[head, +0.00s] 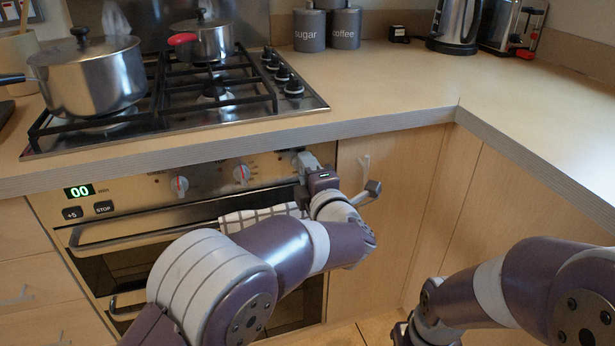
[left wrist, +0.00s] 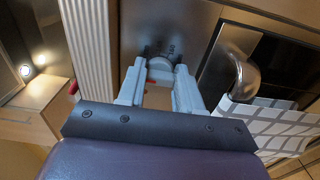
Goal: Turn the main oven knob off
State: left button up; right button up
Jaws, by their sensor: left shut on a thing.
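The oven front carries a row of knobs under the worktop edge. Two grey knobs with red marks show clearly in the head view, one on the left (head: 180,186) and one in the middle (head: 242,173). My left gripper (head: 301,159) is at the right end of this row and covers the knob there. In the left wrist view that round grey knob (left wrist: 160,65) sits between the tips of my left gripper (left wrist: 160,78), which is shut on it. A small red mark shows at the knob's lower side. My right gripper is out of view; only the right arm shows.
The hob (head: 190,95) with two pots is above. A cupboard handle (head: 365,166) is just right of my left gripper.

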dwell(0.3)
pick_arm(q)
jog(key=o, duration=1)
jog(key=shift+o, duration=0.2)
jog(key=p+v, duration=0.2)
jog(key=v, duration=1)
jog(key=shift+s+p, duration=0.3)
jog(key=shift+s, duration=0.1)
jog(key=shift+d, duration=0.1)
